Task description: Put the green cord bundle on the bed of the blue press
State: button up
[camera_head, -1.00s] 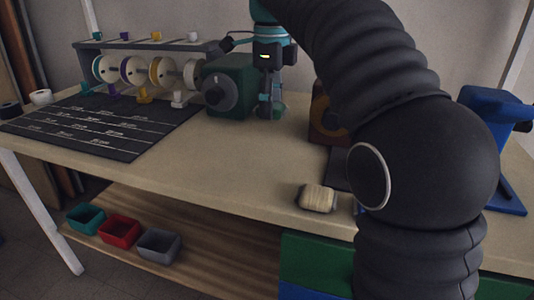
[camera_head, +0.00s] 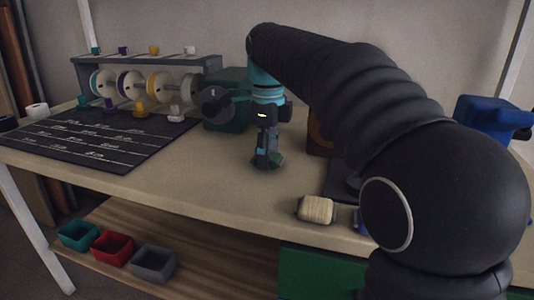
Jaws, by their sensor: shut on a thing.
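My gripper (camera_head: 267,161) points down over the middle of the table and is shut on the green cord bundle (camera_head: 277,160). The bundle is small and dark green, partly hidden by the fingers. I cannot tell whether it touches the table top or hangs just above it. The blue press (camera_head: 493,118) stands at the far right of the table, well apart from my gripper. My own black arm hides its lower part and its bed.
A cream block-like bundle (camera_head: 316,208) lies near the table's front edge. A dark green machine (camera_head: 227,115) with a grey disc stands behind my gripper. A spool rack (camera_head: 145,65) and black mat (camera_head: 95,137) are at left. Small bins (camera_head: 112,247) sit on the lower shelf.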

jog(key=shift+f, duration=0.1)
jog(key=o, duration=0.9)
jog(key=shift+o, duration=0.2)
